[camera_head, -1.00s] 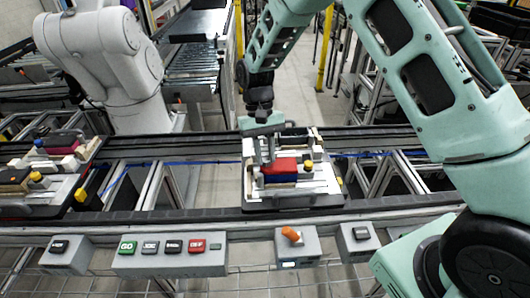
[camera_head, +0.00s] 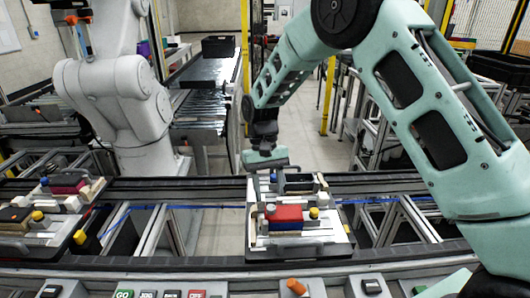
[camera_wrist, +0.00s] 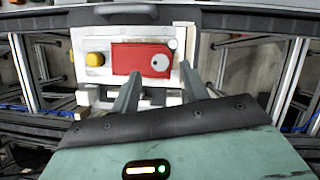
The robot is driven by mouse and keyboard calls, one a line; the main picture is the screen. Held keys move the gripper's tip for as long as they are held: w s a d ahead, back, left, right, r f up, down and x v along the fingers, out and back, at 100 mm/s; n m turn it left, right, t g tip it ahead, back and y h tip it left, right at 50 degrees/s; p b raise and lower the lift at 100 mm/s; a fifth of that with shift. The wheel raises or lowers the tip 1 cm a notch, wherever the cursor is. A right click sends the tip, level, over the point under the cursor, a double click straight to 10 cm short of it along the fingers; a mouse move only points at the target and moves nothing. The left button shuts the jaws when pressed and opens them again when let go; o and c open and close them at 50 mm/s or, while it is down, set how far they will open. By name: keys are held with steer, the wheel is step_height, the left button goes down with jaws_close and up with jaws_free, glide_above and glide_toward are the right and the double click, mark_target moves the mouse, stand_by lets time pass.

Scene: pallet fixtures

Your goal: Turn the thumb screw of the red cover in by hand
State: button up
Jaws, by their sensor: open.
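The red cover (camera_head: 286,216) lies on a pallet fixture (camera_head: 303,253) on the near conveyor. In the wrist view the red cover (camera_wrist: 128,60) has a pale round part (camera_wrist: 160,63) at its right end, which looks like the thumb screw. A yellow knob (camera_head: 314,212) stands beside the cover; it also shows in the wrist view (camera_wrist: 95,59). My gripper (camera_wrist: 160,88) is open and empty, its two fingers apart and pointing toward the cover. In the head view my gripper (camera_head: 268,178) is above the fixture's far part, clear of the cover.
A second pallet (camera_head: 45,232) with coloured blocks and yellow knobs stands at the left. A pale robot arm (camera_head: 112,90) stands behind it. Button boxes, one with an orange knob (camera_head: 296,287), line the front edge. A roller conveyor (camera_head: 200,105) runs back.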

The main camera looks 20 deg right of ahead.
steer(key=b+v, duration=0.2)
steer(key=v, duration=1.2)
steer(key=shift+r, duration=0.15)
